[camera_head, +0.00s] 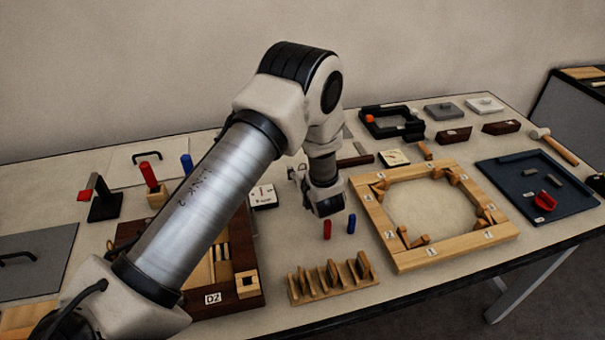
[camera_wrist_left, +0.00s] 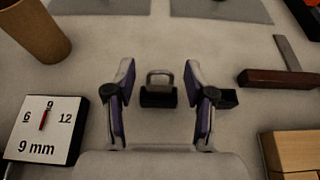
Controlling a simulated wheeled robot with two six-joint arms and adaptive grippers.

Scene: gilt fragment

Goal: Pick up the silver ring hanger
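The silver ring hanger (camera_wrist_left: 159,77) is a small grey metal loop standing on a dark block in the left wrist view. It shows between the two fingers of my left gripper (camera_wrist_left: 159,70), which are spread apart with clear gaps on both sides of it. I cannot tell how far beyond the fingertips it stands. In the head view my left gripper (camera_head: 299,176) is low over the table's middle, partly hidden by its own wrist, and I cannot make out the hanger there. My right gripper is in neither view.
A 9 mm dial block (camera_wrist_left: 45,130) lies left of the fingers, with a brown cylinder (camera_wrist_left: 35,30) behind it. A small black block (camera_wrist_left: 228,98) is close by the right finger. A wooden frame (camera_head: 440,258) and a slotted wooden rack (camera_head: 335,292) lie nearby.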

